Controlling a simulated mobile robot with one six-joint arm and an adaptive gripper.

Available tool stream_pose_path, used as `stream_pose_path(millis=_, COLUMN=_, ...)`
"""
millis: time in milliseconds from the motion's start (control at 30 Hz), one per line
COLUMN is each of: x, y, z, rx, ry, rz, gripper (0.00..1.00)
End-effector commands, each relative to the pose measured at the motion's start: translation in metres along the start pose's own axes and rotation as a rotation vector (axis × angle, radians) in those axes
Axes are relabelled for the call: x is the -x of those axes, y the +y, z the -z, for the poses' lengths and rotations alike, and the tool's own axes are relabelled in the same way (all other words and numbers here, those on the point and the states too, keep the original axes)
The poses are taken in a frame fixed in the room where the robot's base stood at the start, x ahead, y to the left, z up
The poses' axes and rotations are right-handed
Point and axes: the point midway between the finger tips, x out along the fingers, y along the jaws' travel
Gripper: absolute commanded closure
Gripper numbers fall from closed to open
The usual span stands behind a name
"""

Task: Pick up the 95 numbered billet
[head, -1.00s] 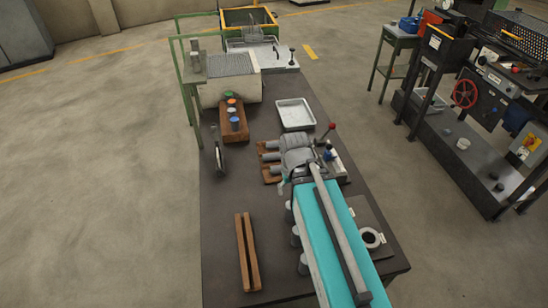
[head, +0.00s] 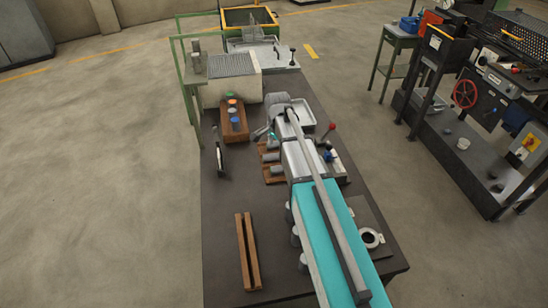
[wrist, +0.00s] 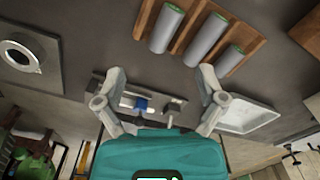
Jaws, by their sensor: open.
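Several grey cylindrical billets lie on a wooden rack (head: 277,179) in the middle of the table, partly hidden by my arm in the head view. In the wrist view three billets, a left one (wrist: 166,28), a middle one (wrist: 205,40) and a shorter right one (wrist: 231,60), lie on the wooden rack (wrist: 188,45), with green ends showing on some. No number can be read on them. My gripper (wrist: 162,76) is open and empty, with the rack beyond its fingertips and no billet between them.
A wooden block (head: 236,133) with coloured caps stands left of my gripper.

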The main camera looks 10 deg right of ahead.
Motion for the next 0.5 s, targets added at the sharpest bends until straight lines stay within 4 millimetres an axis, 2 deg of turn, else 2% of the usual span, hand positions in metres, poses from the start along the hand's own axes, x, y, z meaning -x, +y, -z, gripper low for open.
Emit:
stream_pose_path(millis=33, x=0.002, y=-0.017, z=0.008, rx=-0.06, ry=0.0, rz=0.0, gripper=0.11)
stream_pose_path(millis=200, x=0.003, y=-0.049, z=0.024, rx=-0.267, ry=0.0, rz=0.0, gripper=0.11)
stream_pose_path(millis=333, x=0.004, y=-0.065, z=0.032, rx=-0.383, ry=0.0, rz=0.0, gripper=0.11)
stream_pose_path(millis=500, x=0.005, y=-0.075, z=0.037, rx=-0.466, ry=0.0, rz=0.0, gripper=0.11)
